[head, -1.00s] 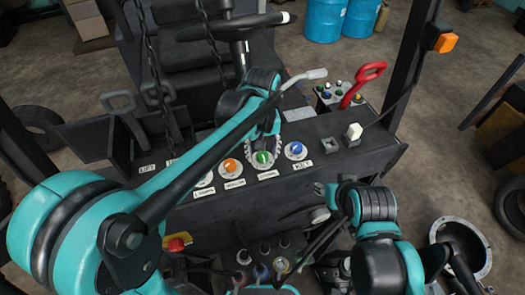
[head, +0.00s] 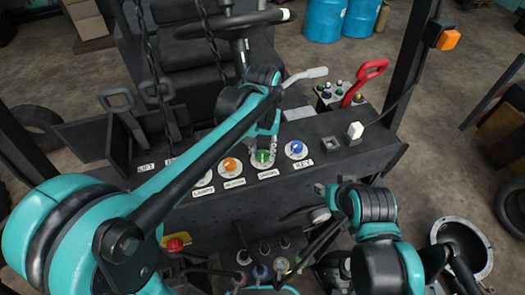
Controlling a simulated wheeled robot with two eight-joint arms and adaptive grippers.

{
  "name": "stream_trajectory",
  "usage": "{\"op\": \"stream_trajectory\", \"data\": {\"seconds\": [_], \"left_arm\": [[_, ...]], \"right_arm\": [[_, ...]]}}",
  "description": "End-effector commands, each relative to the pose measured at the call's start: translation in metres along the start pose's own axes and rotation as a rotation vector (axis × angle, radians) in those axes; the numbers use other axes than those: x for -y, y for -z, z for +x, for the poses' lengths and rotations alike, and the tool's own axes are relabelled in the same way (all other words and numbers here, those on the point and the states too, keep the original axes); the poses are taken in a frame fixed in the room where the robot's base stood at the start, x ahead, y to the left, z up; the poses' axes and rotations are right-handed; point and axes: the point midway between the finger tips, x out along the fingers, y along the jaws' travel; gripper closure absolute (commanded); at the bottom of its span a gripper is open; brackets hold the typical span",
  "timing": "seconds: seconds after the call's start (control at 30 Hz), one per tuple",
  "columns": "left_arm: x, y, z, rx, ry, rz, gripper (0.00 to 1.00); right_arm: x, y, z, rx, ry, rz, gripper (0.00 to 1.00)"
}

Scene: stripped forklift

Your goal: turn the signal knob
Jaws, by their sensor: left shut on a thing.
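The green signal knob (head: 262,157) sits on a pale round plate on the dark console, in a row with the other knobs. My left gripper (head: 264,151) reaches down from above and is shut on the green knob. Its fingers partly cover the knob, and its pointing direction is hard to make out. My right gripper (head: 318,232) is low at the right, in front of the console and away from the knob; its fingers are too dark and cluttered to read.
An orange knob (head: 230,165) is left of the green one and a blue knob (head: 297,148) right of it, both close by. A grey lever (head: 304,76), a white switch (head: 355,130) and a red handle (head: 367,75) stand nearby. More controls crowd the space below.

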Motion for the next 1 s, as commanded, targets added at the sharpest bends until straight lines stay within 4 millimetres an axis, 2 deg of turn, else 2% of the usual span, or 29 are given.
{"op": "stream_trajectory", "data": {"seconds": [0.5, 1.0], "left_arm": [[-0.0002, -0.0003, 0.0004, 0.000, 0.000, 0.376, 0.97], [-0.0002, -0.0003, -0.0002, 0.000, 0.000, 0.479, 0.97]], "right_arm": [[0.0000, -0.0056, 0.0079, 0.000, 0.000, 0.000, 0.60], [0.0000, -0.0065, 0.0091, 0.000, 0.000, 0.000, 0.60]]}}
